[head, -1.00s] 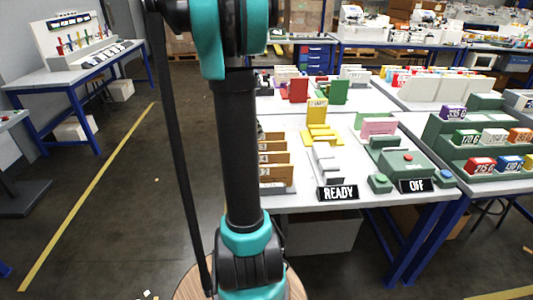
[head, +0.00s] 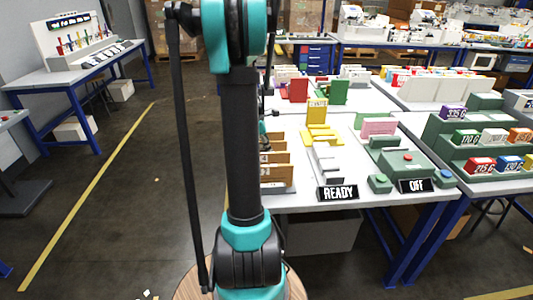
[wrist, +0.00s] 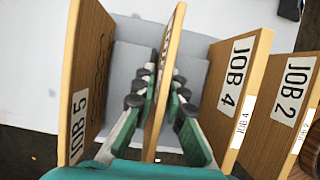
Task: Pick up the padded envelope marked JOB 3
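In the wrist view, a tan padded envelope (wrist: 165,75) stands edge-on between the fingers of my gripper (wrist: 165,100). In the head view, the brown envelopes (head: 275,158) stand at the table's left edge, partly hidden by my arm.
The grey envelope rack (wrist: 125,65) has narrow gaps between envelopes.

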